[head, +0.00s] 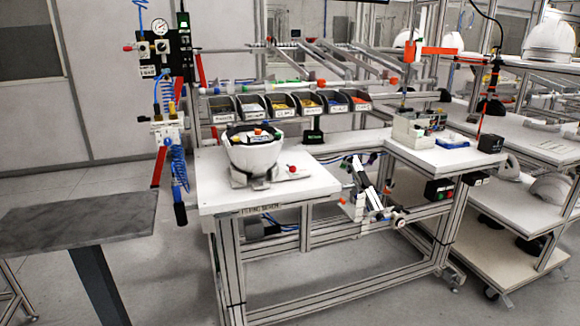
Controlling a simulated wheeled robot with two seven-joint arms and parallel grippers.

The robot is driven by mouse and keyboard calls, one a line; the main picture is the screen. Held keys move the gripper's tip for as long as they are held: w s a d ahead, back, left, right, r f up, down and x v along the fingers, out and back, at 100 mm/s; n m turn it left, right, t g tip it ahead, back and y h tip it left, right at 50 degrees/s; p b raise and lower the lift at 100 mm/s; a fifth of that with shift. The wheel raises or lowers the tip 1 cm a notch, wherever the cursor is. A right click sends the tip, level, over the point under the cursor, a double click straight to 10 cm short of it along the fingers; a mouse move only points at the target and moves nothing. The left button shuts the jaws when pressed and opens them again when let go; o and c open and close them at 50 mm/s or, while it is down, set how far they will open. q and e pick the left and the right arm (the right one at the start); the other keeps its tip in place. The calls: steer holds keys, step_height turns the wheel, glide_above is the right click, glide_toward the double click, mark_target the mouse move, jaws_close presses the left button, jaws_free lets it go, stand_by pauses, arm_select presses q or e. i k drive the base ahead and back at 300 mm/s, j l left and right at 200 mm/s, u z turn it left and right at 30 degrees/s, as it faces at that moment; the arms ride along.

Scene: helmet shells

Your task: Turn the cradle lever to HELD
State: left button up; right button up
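A white helmet shell (254,157) sits open side up in a grey cradle (240,179) on the white bench top. Dark, green and orange parts show inside the shell. A small red knob (291,168) stands just right of the cradle, on a pale plate; it looks like the lever's end. The lever's arm and any HELD marking are too small to read. Neither of my grippers is in view, and nothing touches the shell or the knob.
A row of labelled bins (280,105) stands behind the cradle. A coiled blue hose (179,168) with a dark end hangs at the bench's left edge. A grey table (75,218) stands at front left. The bench top (222,203) is clear in front of the cradle.

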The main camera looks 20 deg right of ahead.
mark_target(292, 169)
steer(key=i+j, duration=0.4)
steer(key=i, duration=0.2)
steer(key=i+j+z, duration=0.15)
steer(key=i+j, duration=0.25)
steer(key=i, duration=0.2)
